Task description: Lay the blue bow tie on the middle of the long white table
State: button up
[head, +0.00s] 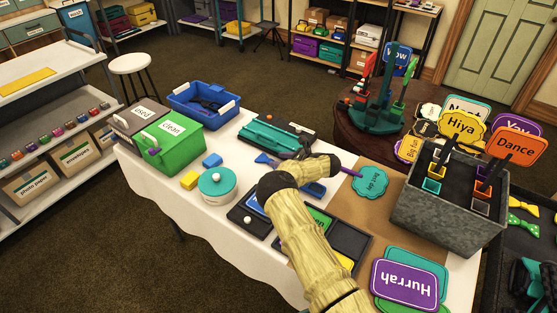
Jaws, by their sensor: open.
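A small blue bow tie (265,159) lies on the long white table (233,143), near the turquoise tray and left of my wrist. My gripper (286,156) is open, just right of the bow tie and low over the table. My pale, wood-patterned arm reaches in from the front and hides part of the table. The fingertips are small and dark here, and I cannot tell whether they touch the bow tie.
Around it are a turquoise tray (268,136), blue crate (201,100), green box (174,141), round turquoise tin (217,186), dark compartment tray (349,241), grey metal bin (447,202) and "Hurrah" sign (404,284). A bare strip shows at the front left.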

jog(key=v, duration=1)
jog(key=shift+s+d+r, duration=0.1)
jog(key=shift+d+r, duration=0.05)
jog(key=shift+r, duration=0.05)
